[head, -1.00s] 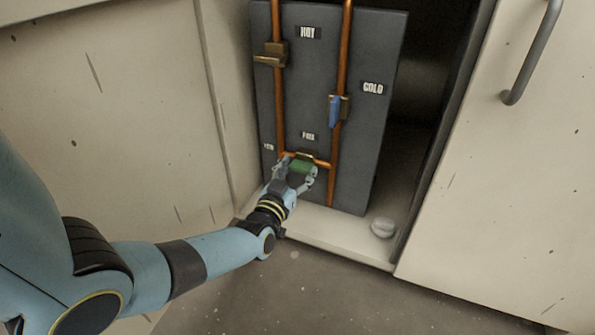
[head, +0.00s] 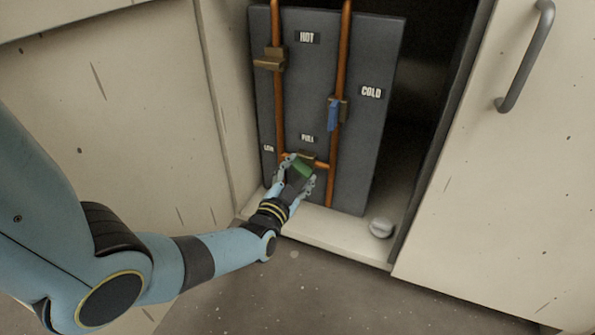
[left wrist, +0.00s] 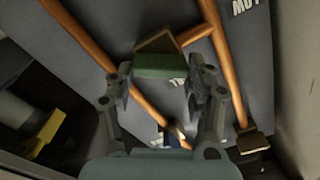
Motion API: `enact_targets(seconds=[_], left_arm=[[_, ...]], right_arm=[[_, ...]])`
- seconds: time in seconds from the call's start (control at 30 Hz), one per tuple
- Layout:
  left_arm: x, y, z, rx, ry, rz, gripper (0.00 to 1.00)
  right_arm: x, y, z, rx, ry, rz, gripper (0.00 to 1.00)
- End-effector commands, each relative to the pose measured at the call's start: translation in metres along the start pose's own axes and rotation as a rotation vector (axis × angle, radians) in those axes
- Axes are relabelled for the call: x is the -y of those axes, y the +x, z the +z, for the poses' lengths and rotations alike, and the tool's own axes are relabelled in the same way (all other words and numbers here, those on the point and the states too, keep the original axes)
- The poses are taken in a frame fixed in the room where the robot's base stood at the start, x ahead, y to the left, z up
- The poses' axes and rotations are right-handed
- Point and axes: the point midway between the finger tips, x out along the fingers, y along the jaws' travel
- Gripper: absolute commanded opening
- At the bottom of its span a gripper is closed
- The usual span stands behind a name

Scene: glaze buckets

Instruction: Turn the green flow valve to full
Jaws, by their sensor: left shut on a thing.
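The green flow valve handle (head: 303,167) sits on the short copper cross pipe between two upright copper pipes, low on the dark panel. It tilts down to the right in the head view. My left gripper (head: 300,172) is shut on it, with one finger at each end; its fingers cover part of it. In the left wrist view the green handle (left wrist: 160,67) lies between the fingertips, in front of a brass valve body (left wrist: 158,44). The "FULL" label (head: 307,139) is just above the valve, and a smaller label (head: 268,148) is to its left. My right gripper is out of view.
A brass-handled valve (head: 270,62) is on the left pipe by the "HOT" label, and a blue-handled valve (head: 334,114) is on the right pipe by "COLD". A pale round object (head: 381,228) lies on the cabinet floor. The cabinet door (head: 500,170) with its grey handle stands right.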

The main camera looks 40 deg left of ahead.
Motion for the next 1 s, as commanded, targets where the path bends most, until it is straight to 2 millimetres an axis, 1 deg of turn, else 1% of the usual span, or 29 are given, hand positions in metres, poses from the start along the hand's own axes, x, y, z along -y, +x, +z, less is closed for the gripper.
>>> enact_targets(seconds=[0.03, 0.3, 0.7, 1.0], left_arm=[[-0.0003, -0.0002, -0.0006, 0.001, 0.042, 0.001, 0.22], [-0.0017, -0.0002, 0.0000, 0.001, 0.298, 0.001, 0.22], [-0.0038, -0.0007, 0.0015, 0.001, 0.669, 0.002, 0.22], [-0.0046, -0.0006, 0.0022, 0.000, 0.881, 0.002, 0.22]], right_arm=[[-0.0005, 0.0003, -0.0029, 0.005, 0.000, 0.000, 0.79], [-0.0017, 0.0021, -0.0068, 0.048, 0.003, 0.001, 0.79], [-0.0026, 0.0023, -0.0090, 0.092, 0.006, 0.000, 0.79], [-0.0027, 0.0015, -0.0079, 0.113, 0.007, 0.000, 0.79]])
